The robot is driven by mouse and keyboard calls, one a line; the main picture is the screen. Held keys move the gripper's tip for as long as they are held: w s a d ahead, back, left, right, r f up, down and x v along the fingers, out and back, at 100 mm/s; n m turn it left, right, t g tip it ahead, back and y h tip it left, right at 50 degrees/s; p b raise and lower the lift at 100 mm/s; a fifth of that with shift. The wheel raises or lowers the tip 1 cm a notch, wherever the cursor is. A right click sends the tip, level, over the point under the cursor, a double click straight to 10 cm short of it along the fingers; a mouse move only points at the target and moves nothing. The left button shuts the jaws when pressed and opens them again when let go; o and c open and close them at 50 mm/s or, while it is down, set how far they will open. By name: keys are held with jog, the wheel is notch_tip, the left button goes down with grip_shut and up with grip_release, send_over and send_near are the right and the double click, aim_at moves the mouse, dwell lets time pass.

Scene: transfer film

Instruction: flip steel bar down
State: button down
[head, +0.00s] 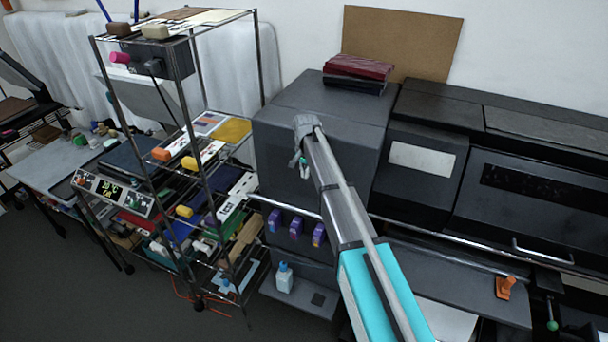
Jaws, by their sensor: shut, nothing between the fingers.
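A thin steel bar (432,235) runs along the front of the dark grey machine (285,105), under its sloped covers and above its lower shelf. My arm crosses in front of the machine and hides part of the bar's line. My gripper (304,168) is up at the machine's left housing, left of and above the bar and apart from it. Its fingers are small in view and shut with nothing between them. I cannot tell whether the fingertips touch the housing.
A wire rack (187,108) full of tools and boxes stands close on the left. Dark red books (358,67) lie on the machine. A metal handle (543,252) and an orange clamp (505,288) are at the right. A white bottle (285,279) stands low. Grey floor is clear at lower left.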

aim_at(303, 212)
jog(key=s+a+f+b, duration=0.1)
jog(key=s+f+b, duration=0.2)
jog(key=f+b, duration=0.7)
jog(key=shift+f, duration=0.4)
jog(key=shift+s+a, duration=0.1)
jog(key=shift+a, duration=0.05)
dwell(0.5)
jog(key=shift+s+a+f+t+b, duration=0.1)
jog(key=shift+s+f+t+b, duration=0.2)
jog(key=shift+s+b, duration=0.1)
